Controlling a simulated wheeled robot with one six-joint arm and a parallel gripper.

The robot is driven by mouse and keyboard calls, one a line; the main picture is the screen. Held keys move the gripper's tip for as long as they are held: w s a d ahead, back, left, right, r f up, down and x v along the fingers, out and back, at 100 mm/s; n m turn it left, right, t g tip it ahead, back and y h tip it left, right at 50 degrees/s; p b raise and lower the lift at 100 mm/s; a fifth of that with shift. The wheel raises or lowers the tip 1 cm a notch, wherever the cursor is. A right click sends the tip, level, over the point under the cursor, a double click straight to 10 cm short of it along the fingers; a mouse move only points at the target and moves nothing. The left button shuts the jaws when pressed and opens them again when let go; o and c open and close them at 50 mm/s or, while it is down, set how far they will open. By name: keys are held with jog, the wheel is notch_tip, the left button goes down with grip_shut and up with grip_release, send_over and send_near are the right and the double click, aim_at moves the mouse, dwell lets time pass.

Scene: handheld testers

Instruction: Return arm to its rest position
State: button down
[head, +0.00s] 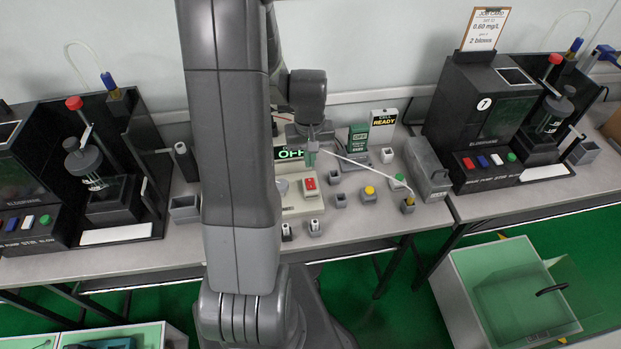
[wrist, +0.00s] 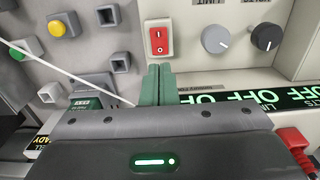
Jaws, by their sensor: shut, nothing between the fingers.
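My gripper (head: 311,158) hangs from my arm over the middle bench, above the tester panel. In the wrist view its two green fingers (wrist: 160,76) are together and empty. Their tips point toward a red rocker switch (wrist: 158,38) in a white frame, which also shows in the head view (head: 309,183). I cannot tell how much space lies between the tips and the panel. My large grey arm links cover part of the bench in the head view.
A lit OFF display (wrist: 230,108) and grey and black knobs (wrist: 215,39) (wrist: 266,36) are close by. Black tester stations (head: 487,110) (head: 90,190) stand at both sides. A green-lined bin (head: 470,300) sits on the floor.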

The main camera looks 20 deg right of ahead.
aim_at(310, 180)
jog(key=shift+r, duration=0.6)
jog(key=shift+f, duration=0.1)
notch_tip(310, 180, down, 7)
jog(key=b, duration=0.5)
jog(key=shift+r, duration=0.2)
